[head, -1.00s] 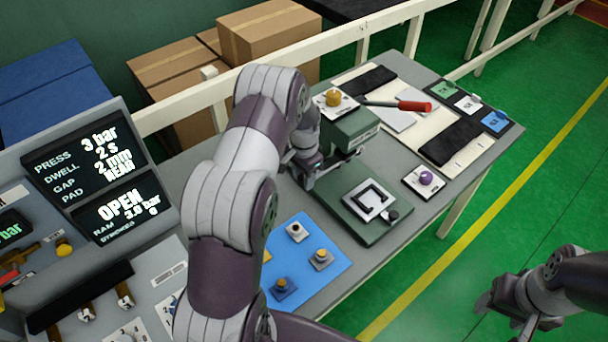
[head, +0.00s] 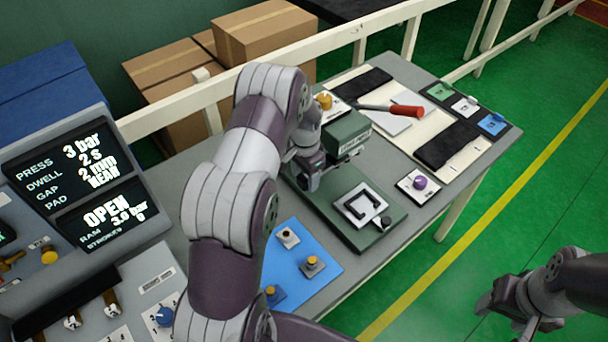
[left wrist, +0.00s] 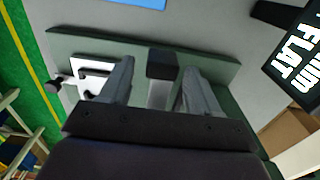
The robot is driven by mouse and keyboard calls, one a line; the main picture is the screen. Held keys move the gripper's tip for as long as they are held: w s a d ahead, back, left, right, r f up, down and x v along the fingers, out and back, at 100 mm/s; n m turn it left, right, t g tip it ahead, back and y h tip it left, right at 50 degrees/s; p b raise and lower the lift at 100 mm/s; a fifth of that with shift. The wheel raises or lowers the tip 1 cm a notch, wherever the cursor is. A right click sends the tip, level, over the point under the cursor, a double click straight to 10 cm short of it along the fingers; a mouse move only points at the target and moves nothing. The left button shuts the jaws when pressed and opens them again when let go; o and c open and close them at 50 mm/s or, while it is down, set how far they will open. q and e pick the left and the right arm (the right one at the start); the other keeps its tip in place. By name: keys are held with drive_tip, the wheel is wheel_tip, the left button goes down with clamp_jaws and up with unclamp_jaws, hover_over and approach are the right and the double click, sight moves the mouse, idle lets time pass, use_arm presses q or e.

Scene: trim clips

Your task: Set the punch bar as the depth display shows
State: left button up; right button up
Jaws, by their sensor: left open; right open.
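The green press (head: 349,133) stands on the grey bench, with a white square fixture (head: 362,207) holding a black bracket shape on its base. The display (head: 82,165) reads press 3 bar, dwell 2 s, gap 2 mm, pad near; the lower screen (head: 113,215) reads open, ram 3.0 bar. My left gripper (head: 312,178) is at the press, partly hidden by its own arm. In the left wrist view my open fingers (left wrist: 158,70) stand either side of a dark block with a grey bar (left wrist: 160,93); contact cannot be told. My right gripper (head: 508,308) is open and empty over the floor.
A blue mat (head: 298,262) with several small knobbed pieces lies in front of the press. A purple knob (head: 420,183), a red-handled tool (head: 405,111) and dark pads (head: 449,143) lie to the right. A white rail (head: 225,80) runs behind.

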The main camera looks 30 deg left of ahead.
use_arm(q)
drive_tip(key=shift+w+f, duration=0.1)
drive_tip(key=shift+w, duration=0.05)
drive_tip(key=shift+r, duration=0.2)
wheel_tip(320, 180, up, 8)
drive_tip(key=b, duration=0.3)
drive_tip(key=shift+r, duration=0.15)
wheel_tip(320, 180, up, 4)
drive_tip(key=shift+r+p, duration=0.1)
drive_tip(key=shift+p, duration=0.7)
